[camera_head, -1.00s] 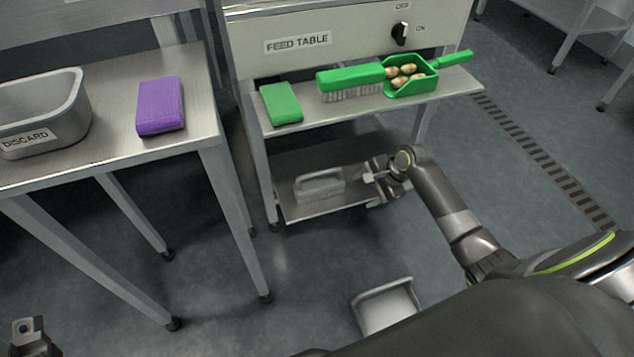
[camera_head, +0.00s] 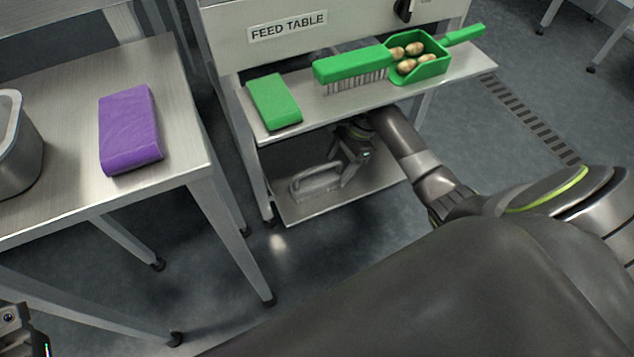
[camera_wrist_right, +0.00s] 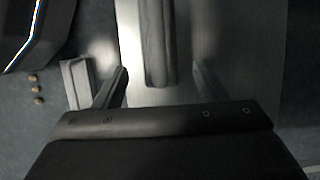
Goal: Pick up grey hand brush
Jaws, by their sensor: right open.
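The grey hand brush (camera_head: 315,184) lies on the lower shelf under the feed table, its handle side up. My right gripper (camera_head: 342,170) is open over that shelf, at the right end of the brush. In the right wrist view, a long grey piece that looks like the brush (camera_wrist_right: 155,45) reaches from the top edge into the gap between the open fingers (camera_wrist_right: 158,78). Neither finger appears to touch it. Part of my left arm's end (camera_head: 20,330) shows at the bottom left corner; its jaws cannot be made out.
A purple block (camera_head: 129,130) and grey bin (camera_head: 20,160) stand on the left table (camera_head: 75,75).

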